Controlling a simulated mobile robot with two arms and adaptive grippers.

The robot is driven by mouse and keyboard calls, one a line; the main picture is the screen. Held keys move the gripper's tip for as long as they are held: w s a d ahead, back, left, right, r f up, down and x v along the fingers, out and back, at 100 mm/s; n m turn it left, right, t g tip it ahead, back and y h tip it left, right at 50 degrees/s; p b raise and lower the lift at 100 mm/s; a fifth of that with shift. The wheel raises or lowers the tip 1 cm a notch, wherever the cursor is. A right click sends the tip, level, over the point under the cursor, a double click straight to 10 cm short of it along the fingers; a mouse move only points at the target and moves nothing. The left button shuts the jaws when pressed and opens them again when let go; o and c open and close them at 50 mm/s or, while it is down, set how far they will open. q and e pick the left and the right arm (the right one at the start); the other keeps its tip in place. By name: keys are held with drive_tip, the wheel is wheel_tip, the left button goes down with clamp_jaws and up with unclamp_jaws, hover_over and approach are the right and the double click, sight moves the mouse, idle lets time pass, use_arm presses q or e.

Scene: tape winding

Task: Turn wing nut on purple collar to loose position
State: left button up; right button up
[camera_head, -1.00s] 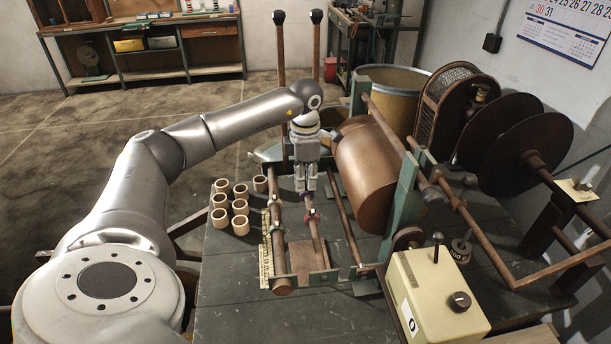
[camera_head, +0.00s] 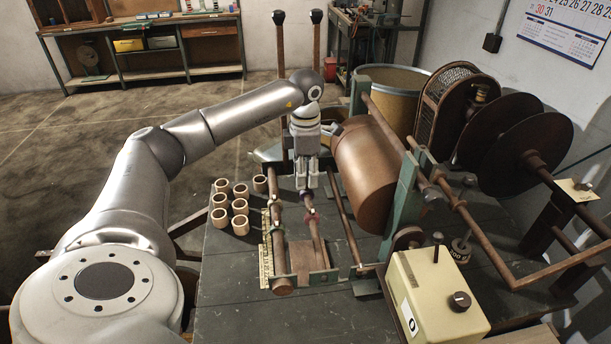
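The purple collar (camera_head: 306,194) sits on a thin rod in the middle of the bench, just below the fingertips of my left gripper (camera_head: 307,186). Its wing nut is too small and too close to the fingers to make out. My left gripper points down, its two fingers on either side of the collar's top with a narrow gap showing between them. I cannot tell whether they touch the nut. A red collar (camera_head: 312,218) sits nearer on the same rod. My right gripper is not in view.
A large brown drum (camera_head: 366,175) stands just right of my gripper. Several tan rings (camera_head: 220,217) stand on the bench to the left, beside a yellow ruler (camera_head: 265,262). A cream control box (camera_head: 437,290) with a lever is at the front right. The bench's front left is clear.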

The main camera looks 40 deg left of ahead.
use_arm(q)
wheel_tip(320, 180, up, 10)
idle(0.3)
idle(0.4)
